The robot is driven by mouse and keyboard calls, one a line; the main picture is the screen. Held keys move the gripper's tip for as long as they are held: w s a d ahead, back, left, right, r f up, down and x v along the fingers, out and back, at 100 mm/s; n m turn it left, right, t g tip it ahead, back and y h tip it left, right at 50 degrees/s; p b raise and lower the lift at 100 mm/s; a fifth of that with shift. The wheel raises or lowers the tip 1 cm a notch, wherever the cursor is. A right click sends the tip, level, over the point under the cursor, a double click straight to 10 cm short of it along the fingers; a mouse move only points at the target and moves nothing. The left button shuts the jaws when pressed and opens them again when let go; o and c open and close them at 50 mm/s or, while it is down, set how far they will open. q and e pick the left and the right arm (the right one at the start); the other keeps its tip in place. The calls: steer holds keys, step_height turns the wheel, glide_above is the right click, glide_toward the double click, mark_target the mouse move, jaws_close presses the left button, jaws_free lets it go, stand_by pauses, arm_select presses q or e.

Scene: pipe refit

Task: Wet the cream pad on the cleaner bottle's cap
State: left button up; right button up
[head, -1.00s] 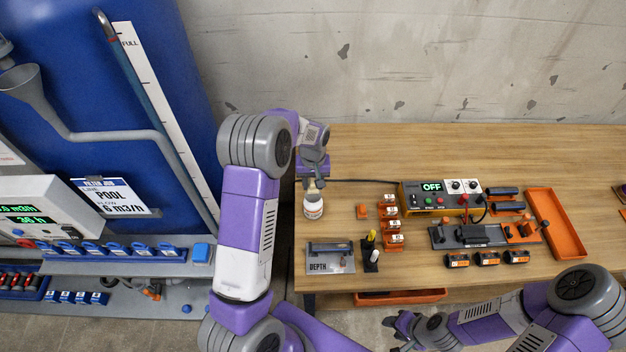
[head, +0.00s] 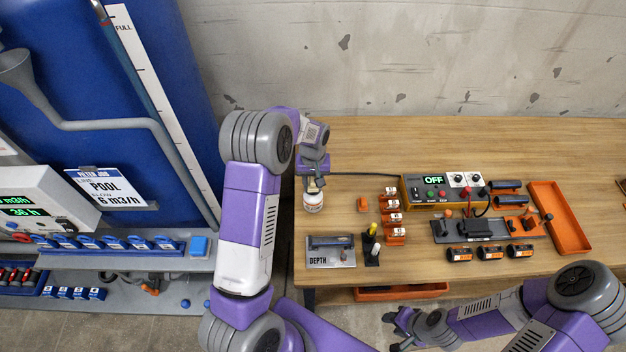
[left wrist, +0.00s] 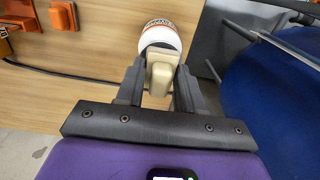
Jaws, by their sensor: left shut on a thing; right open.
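The cleaner bottle (head: 313,203) is white with an orange band and stands on the left end of the wooden bench in the head view. It also shows in the left wrist view (left wrist: 160,37), just beyond the fingertips. My left gripper (head: 313,184) is directly above it. In the left wrist view my left gripper (left wrist: 160,80) is shut on the cream pad (left wrist: 160,70), whose far end meets the bottle's top; whether it touches the cap I cannot tell. My right gripper (head: 398,325) is open and empty, low in front of the bench.
On the bench (head: 350,140) stand a DEPTH gauge plate (head: 330,258), orange fittings (head: 393,215), a control box reading OFF (head: 440,188) and an orange tray (head: 558,218). A blue tank (head: 150,90) is at the left. The back of the bench is clear.

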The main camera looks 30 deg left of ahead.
arm_select(q)
steer(key=shift+f+b, duration=0.7)
steer(key=shift+f, duration=0.25)
stand_by(1.6)
steer(key=shift+r+p, duration=2.5)
steer(key=shift+r, duration=1.1)
